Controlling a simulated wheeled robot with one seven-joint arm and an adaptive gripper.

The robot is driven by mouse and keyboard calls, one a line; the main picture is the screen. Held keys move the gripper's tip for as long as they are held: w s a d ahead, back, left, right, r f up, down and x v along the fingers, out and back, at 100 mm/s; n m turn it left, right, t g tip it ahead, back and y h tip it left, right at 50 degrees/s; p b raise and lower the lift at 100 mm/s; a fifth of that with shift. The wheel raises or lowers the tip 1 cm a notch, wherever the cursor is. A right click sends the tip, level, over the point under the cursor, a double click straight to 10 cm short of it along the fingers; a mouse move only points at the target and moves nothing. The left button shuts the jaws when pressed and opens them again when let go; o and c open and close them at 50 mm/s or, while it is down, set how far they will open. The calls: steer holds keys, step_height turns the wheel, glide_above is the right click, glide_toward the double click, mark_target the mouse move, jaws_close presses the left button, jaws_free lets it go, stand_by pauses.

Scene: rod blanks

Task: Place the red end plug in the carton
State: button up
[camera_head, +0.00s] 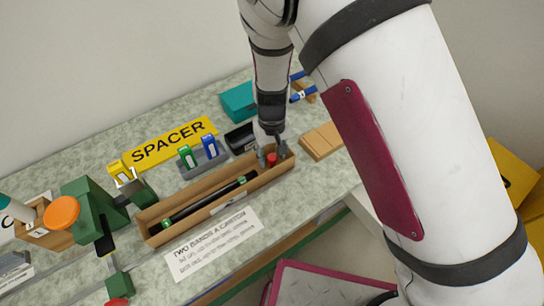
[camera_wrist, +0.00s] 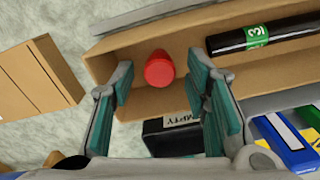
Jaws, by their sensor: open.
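The red end plug (camera_wrist: 159,70) stands inside the right end of the long brown carton (camera_wrist: 124,40), on its floor. It also shows in the head view as a small red piece (camera_head: 272,159) below my gripper. My gripper (camera_head: 270,153) is open over that end of the carton (camera_head: 190,226). In the wrist view my gripper (camera_wrist: 155,90) has its two teal-padded fingers apart, on either side of the plug's line, without visible contact. A black rod (camera_head: 210,200) with green bands lies along the carton; its banded end (camera_wrist: 258,38) shows in the wrist view.
A grey holder with green (camera_head: 187,158) and blue (camera_head: 210,147) pieces stands behind the carton. A black bin (camera_wrist: 175,140) sits close behind the plug's end. Brown flat boxes (camera_head: 321,141) lie to the right. A printed card (camera_head: 212,244) lies in front.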

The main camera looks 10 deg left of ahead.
mark_target(272, 157)
step_height(272, 157, up, 10)
steer(key=shift+r, duration=0.2)
steer(key=s+d+r+m+t+y, duration=0.1)
steer(key=s+d+r+m+y, duration=0.15)
steer(key=d+r, duration=1.4)
steer(key=s+d+r+m+t+h, duration=0.1)
steer(key=s+d+r+m+t, duration=0.1)
steer(key=s+d+r, duration=0.2)
steer(key=s+d+r+m+t+h, duration=0.1)
steer(key=s+d+r, duration=0.3)
steer(key=s+d, duration=0.6)
steer(key=shift+s+d+r+m+t, duration=0.2)
steer(key=shift+r+m+t, duration=0.15)
steer(key=shift+m+t, duration=0.15)
steer(key=shift+h, duration=0.25)
